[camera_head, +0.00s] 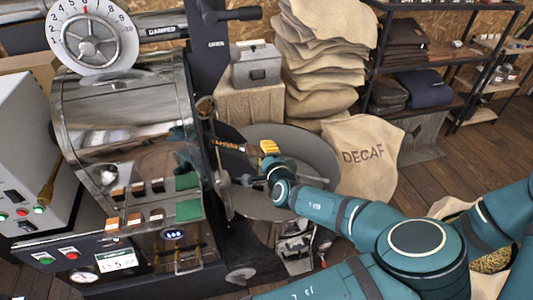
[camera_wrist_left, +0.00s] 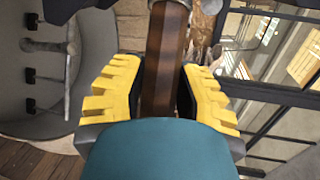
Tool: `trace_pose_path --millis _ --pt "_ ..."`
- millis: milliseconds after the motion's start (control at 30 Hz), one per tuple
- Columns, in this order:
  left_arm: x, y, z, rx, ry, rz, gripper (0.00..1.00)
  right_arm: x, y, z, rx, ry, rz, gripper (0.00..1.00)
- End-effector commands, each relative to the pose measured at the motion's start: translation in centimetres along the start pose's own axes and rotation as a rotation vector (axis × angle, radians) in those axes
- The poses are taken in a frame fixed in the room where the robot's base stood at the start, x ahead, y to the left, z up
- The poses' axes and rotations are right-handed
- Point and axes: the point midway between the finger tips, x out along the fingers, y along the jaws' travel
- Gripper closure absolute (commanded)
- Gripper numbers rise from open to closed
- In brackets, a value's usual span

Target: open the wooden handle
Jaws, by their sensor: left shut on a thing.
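The wooden handle (camera_head: 226,145) is a dark brown bar on the front of the roaster, above the round cooling tray. It also shows in the left wrist view (camera_wrist_left: 165,55), where it runs up the middle between the yellow finger pads. My left gripper (camera_head: 268,148) is at the right end of the handle, with its yellow pads on either side; it also shows in the left wrist view (camera_wrist_left: 163,90). It is shut on the handle and hides its near end. My right gripper is out of view.
The metal roaster drum (camera_head: 125,115) is left of the handle. The round grey cooling tray (camera_head: 315,150) lies below my left gripper. A DECAF sack (camera_head: 362,165), stacked sacks (camera_head: 320,60) and a dark shelf (camera_head: 435,50) stand behind. Wooden floor is open at right.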

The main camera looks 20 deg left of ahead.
Motion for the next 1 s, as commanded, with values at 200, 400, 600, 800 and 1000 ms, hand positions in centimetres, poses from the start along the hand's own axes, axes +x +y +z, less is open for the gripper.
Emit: trace_pose_path --millis 200,400,600,800,1000 --pt "0.0 -0.2 -0.2 -0.002 0.004 -0.006 0.59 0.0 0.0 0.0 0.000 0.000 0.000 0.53" --pt "0.0 -0.1 -0.1 -0.001 0.002 -0.004 0.36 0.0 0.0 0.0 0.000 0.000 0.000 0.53" --pt "0.0 -0.2 0.0 -0.001 0.001 -0.002 0.36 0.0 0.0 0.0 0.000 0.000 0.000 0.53" --pt "-0.5 -2.4 0.2 -0.004 0.002 -0.004 0.36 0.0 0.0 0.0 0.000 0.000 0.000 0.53" --pt "-1.3 -6.3 0.7 -0.007 0.004 -0.012 0.30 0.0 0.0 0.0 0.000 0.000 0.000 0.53"
